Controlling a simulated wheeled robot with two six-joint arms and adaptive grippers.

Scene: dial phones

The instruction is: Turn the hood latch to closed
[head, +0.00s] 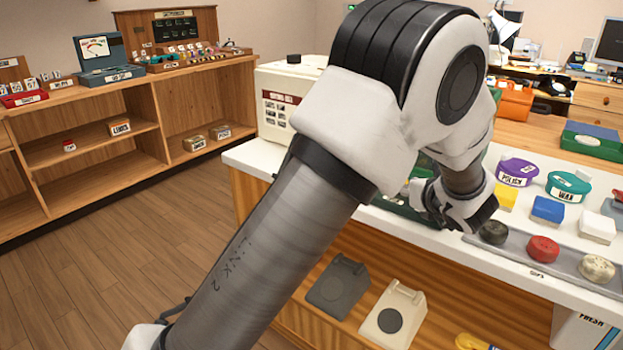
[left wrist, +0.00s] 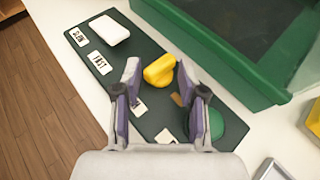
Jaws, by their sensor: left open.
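In the left wrist view, a yellow knob (left wrist: 160,71) with a raised grip sits on a dark green panel (left wrist: 70,38) beside a green, glass-topped hood box (left wrist: 235,48). It appears to be the hood latch; the labels near it are partly hidden by my fingers, so its setting cannot be read. My left gripper (left wrist: 159,76) is open, its two fingers on either side of the knob; contact cannot be told. In the head view my arm covers most of the panel and hood.
The panel also carries a white rocker (left wrist: 109,30), SLOW and FAST labels, and a green dome button (left wrist: 207,124) near my right finger. In the head view, purple (head: 517,172) and teal (head: 568,187) tins and a grey tray (head: 510,245) with round pads stand right of my arm.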

